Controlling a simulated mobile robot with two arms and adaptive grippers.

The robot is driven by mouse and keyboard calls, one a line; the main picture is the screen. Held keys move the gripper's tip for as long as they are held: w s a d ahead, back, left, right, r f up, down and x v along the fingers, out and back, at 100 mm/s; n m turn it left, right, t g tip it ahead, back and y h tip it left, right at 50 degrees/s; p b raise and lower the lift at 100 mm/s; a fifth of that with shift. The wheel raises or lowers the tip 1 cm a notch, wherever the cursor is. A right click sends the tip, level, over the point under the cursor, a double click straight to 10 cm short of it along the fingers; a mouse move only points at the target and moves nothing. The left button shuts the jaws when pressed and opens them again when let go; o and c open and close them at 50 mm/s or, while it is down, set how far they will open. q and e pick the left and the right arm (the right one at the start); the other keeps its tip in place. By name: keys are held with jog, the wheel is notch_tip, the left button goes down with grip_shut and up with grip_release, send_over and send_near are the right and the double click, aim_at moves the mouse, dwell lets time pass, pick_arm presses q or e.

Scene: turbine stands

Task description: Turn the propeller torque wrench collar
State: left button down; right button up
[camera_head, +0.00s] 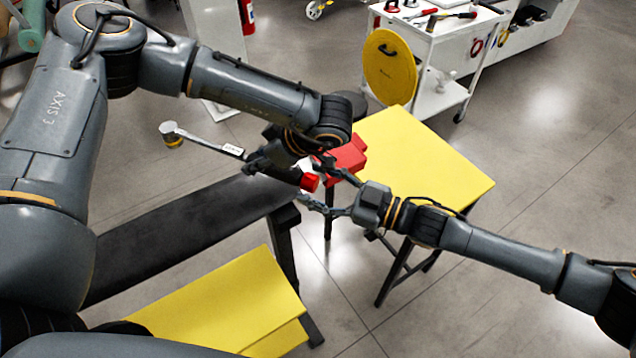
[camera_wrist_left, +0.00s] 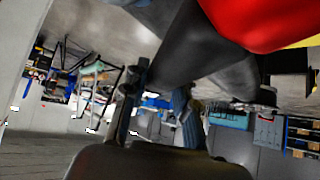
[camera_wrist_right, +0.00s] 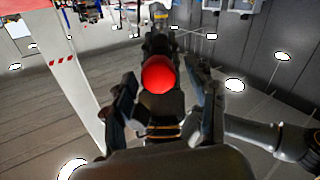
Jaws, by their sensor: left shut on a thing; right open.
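The torque wrench (camera_head: 232,150) is held in the air, its round metal head (camera_head: 170,131) to the left and its red collar (camera_head: 309,182) at the right end. My left gripper (camera_head: 268,164) is shut on its dark handle. In the left wrist view the dark handle (camera_wrist_left: 195,70) and a large red part (camera_wrist_left: 265,22) are close to the camera. My right gripper (camera_head: 326,188) is open, with its fingers on either side of the red collar. In the right wrist view the collar's round red end (camera_wrist_right: 158,75) lies between the open fingers (camera_wrist_right: 167,108); I cannot tell whether they touch it.
A red block (camera_head: 352,153) sits on a yellow-topped table (camera_head: 435,160) behind the grippers. A long dark slab (camera_head: 185,232) and a yellow panel (camera_head: 225,305) lie below and left. A white cart (camera_head: 440,85) with tools stands behind. Grey floor is open at right.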

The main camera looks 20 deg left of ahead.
jog(key=c, duration=1.1)
jog(key=shift+c, duration=0.2)
jog(key=shift+m, duration=2.7)
jog(key=shift+g, duration=0.3)
jog(key=o, duration=1.1)
jog(key=shift+w, duration=0.1)
jog(key=shift+o, duration=0.2)
